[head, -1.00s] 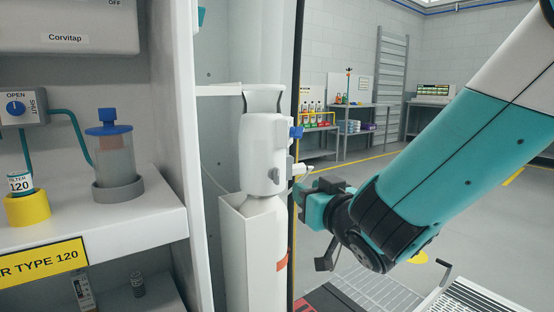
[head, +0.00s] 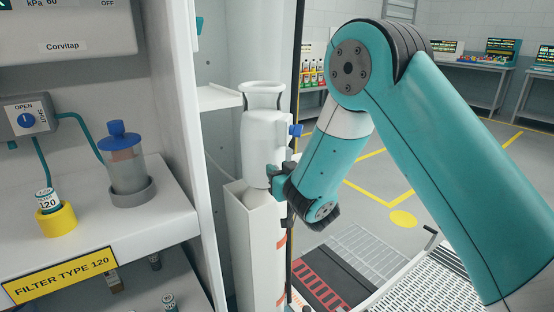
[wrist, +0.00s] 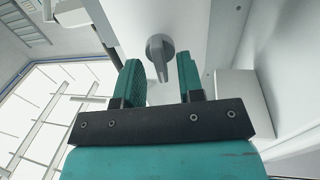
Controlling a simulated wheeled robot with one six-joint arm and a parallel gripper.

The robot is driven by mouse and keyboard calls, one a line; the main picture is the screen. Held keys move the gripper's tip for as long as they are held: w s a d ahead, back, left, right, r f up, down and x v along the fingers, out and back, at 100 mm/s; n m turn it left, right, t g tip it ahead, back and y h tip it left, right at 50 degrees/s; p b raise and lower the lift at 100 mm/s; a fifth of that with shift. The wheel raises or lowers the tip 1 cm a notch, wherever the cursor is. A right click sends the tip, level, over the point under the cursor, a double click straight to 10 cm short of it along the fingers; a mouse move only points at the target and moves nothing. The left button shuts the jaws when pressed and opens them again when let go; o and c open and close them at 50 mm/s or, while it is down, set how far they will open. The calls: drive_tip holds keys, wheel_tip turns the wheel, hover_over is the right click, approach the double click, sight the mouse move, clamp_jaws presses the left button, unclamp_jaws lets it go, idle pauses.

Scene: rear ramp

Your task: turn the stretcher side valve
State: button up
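A white bottle-shaped unit (head: 262,150) stands upright in a white holder beside the cabinet. A small grey lever knob (wrist: 160,57) sits on a white surface in the wrist view, its handle pointing down in the picture. My gripper (wrist: 163,88) is open, with its two teal fingers on either side of the lever's lower end. The lever shows beyond and between the fingertips, and I see no contact. In the head view, my gripper (head: 276,178) is at the unit's lower right side and hides the lever there. A blue knob (head: 296,130) sticks out higher on the unit.
The white holder (head: 252,245) surrounds the unit's lower part. A shelf (head: 125,225) at the left carries a blue-capped jar (head: 126,165) and a yellow ring with a small bottle. A dark door edge stands just behind the unit.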

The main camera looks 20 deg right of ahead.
drive_tip(key=shift+w, duration=0.3)
drive_tip(key=shift+c, duration=0.2)
